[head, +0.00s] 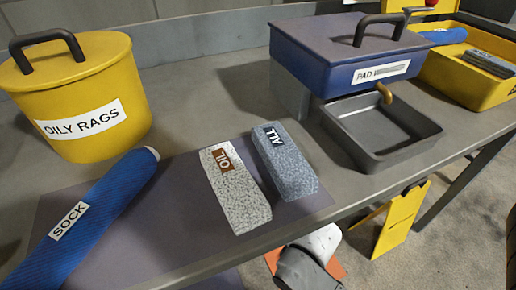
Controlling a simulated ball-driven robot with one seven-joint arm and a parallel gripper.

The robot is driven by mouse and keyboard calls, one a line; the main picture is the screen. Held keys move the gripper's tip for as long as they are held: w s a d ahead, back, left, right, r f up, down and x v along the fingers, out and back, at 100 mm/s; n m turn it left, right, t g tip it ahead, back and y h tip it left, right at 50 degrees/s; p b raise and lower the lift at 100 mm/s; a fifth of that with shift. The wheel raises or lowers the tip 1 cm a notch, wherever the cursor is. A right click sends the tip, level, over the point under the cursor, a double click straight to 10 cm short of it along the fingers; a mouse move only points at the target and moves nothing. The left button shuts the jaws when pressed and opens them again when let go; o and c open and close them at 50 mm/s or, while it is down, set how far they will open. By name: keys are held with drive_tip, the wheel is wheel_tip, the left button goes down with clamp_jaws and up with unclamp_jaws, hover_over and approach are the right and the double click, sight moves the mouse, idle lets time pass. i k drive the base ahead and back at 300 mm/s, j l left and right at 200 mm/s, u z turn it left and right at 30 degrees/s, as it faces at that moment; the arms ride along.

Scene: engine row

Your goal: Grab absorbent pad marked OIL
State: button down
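The absorbent pad marked OIL (236,194) is a light grey speckled block with a brown label. It lies flat on a dark mat (150,235) near the front edge of the bench in the head view. A blue-grey pad marked ALL (288,168) lies close beside it on the right, with a dark label. The OIL pad's label and top are uncovered. My gripper does not show in this view.
A yellow OILY RAGS bin (75,95) stands at the left, above a blue SOCK roll (95,215). A blue PAD box (345,60) with a handle sits behind a grey tray (385,130). A yellow crate (465,75) is at right. A yellow floor sign (400,220) stands below.

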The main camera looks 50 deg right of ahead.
sight(244, 205)
drive_tip(key=l+u, duration=0.35)
drive_tip(key=k+l+u, duration=0.3)
drive_tip(key=l+u, duration=0.35)
drive_tip(key=k+l+u, duration=0.35)
drive_tip(key=i+l, duration=0.05)
drive_tip(key=i, duration=0.05)
